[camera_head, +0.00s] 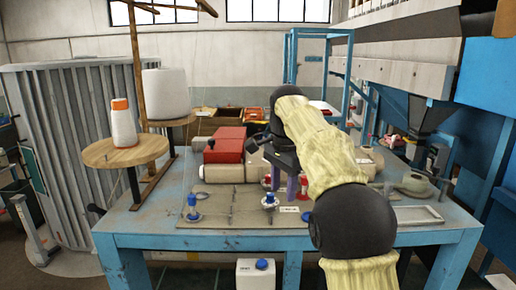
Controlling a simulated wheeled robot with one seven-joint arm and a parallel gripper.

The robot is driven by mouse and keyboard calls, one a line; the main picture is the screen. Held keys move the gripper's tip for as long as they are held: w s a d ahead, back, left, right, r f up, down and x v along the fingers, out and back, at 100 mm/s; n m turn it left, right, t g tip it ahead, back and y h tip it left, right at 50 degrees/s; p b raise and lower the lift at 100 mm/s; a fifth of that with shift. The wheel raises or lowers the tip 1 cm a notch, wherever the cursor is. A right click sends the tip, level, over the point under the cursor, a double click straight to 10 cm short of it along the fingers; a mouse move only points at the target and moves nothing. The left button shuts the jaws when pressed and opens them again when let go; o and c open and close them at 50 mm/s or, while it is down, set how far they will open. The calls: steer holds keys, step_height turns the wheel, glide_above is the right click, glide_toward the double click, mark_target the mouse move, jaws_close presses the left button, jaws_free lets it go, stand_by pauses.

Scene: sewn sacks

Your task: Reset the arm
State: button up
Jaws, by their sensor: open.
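My gripper (282,184) hangs above the middle of the blue worktable (240,242). It points down, with two purple-grey fingers apart and nothing seen between them. My arm, in a pale yellow sleeve with black joints, rises from the lower right and bends over to it. It hides part of the table's right half. Below and around the fingers are small red, white and blue fittings (269,200) on the tabletop. I cannot tell how far above them the fingertips are.
A shallow metal tray (418,215) lies at right. A blue frame (291,60) rises behind. The table's front left is mostly clear.

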steer(key=s+d+f+n+b, duration=0.2)
steer(key=d+f+n+b, duration=0.15)
steer(key=f, duration=0.75)
steer(key=s+d+f+n+b, duration=0.2)
steer(key=s+f+b, duration=0.1)
steer(key=s+f, duration=0.4)
steer(key=s+d+f+n+t+b, duration=0.1)
steer(key=s+f+n+b, duration=0.2)
steer(key=s+f, duration=0.4)
steer(key=s+d+f+n+t+b, duration=0.1)
steer(key=s+f+b, duration=0.3)
steer(key=f, duration=1.1)
steer(key=s+d+n, duration=0.1)
steer(key=s, duration=0.2)
steer(key=shift+s+d+n, duration=0.3)
steer(key=shift+n, duration=0.05)
steer(key=shift+w, duration=0.1)
